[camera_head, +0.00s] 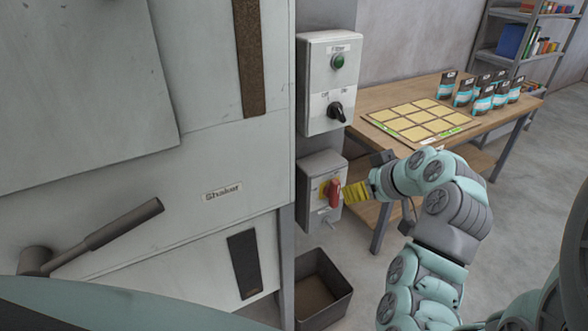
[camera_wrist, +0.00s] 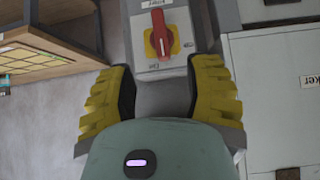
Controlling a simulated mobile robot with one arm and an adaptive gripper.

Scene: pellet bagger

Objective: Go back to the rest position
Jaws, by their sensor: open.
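My gripper (camera_head: 353,192) is at the red rotary switch (camera_head: 333,193) on the lower grey box of the machine. In the wrist view my gripper (camera_wrist: 165,88) has its two yellow ribbed fingers spread wide, with nothing between their tips. The red handle (camera_wrist: 159,34) stands on a yellow plate just beyond the fingers. It lies along the length of the box in that view. Whether a fingertip touches the switch cannot be told. My arm stretches in from the lower right of the head view.
An upper switch box (camera_head: 330,82) has a green light and a black knob. A wooden table (camera_head: 385,97) at right holds a gridded board (camera_head: 420,121) and several dark pouches (camera_head: 484,98). A dark bin (camera_head: 322,290) stands below. A lever (camera_head: 100,232) juts from the machine. Floor at right is clear.

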